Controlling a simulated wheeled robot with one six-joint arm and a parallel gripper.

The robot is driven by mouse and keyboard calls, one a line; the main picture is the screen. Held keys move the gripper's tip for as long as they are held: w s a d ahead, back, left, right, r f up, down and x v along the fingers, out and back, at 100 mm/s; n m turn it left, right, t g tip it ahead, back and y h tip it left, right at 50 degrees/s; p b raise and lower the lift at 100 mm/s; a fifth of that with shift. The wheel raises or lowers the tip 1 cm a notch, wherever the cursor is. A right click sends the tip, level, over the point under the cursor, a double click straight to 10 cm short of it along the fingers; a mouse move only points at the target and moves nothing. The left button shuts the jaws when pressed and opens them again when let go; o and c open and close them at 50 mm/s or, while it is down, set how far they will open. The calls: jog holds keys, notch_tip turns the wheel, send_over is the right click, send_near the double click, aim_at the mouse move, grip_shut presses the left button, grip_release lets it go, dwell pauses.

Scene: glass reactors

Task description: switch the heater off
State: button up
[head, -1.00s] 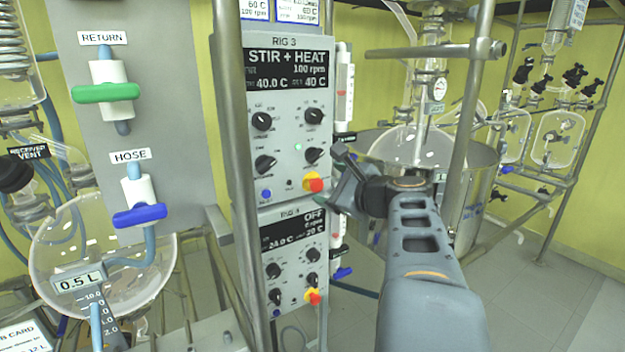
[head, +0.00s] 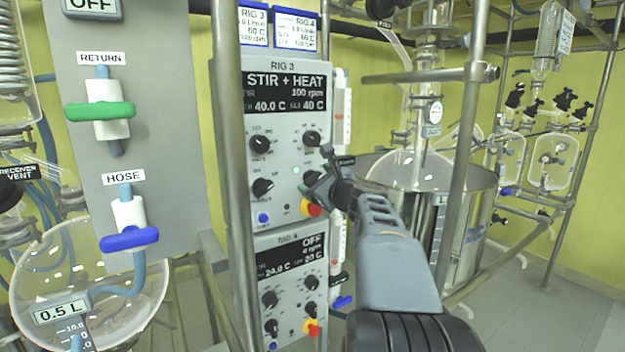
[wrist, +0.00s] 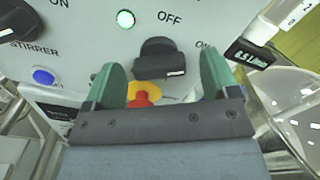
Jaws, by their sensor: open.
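The Rig 3 control box (head: 285,120) shows STIR + HEAT, 100 rpm and two 40 C readings in the head view. Its lower right black knob (head: 312,179) is partly behind my gripper (head: 322,172). In the wrist view this knob (wrist: 158,58) has OFF above it and ON to its right; its heater label is not visible. A green lamp (wrist: 125,18) glows above left of it. My gripper (wrist: 160,76) is open, with green fingers on either side of the knob in the picture. I cannot tell whether they touch it.
A red-on-yellow stop button (wrist: 143,95) shows between the fingers, below the knob. A blue button (wrist: 43,76) and the stirrer knob (wrist: 28,18) are to the left. The Rig 4 box (head: 290,285), reading OFF, is below. A metal post (head: 232,150) stands left, a reactor vessel (head: 470,220) right.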

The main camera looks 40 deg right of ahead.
jog(key=shift+w, duration=0.75)
jog(key=shift+c, duration=0.5)
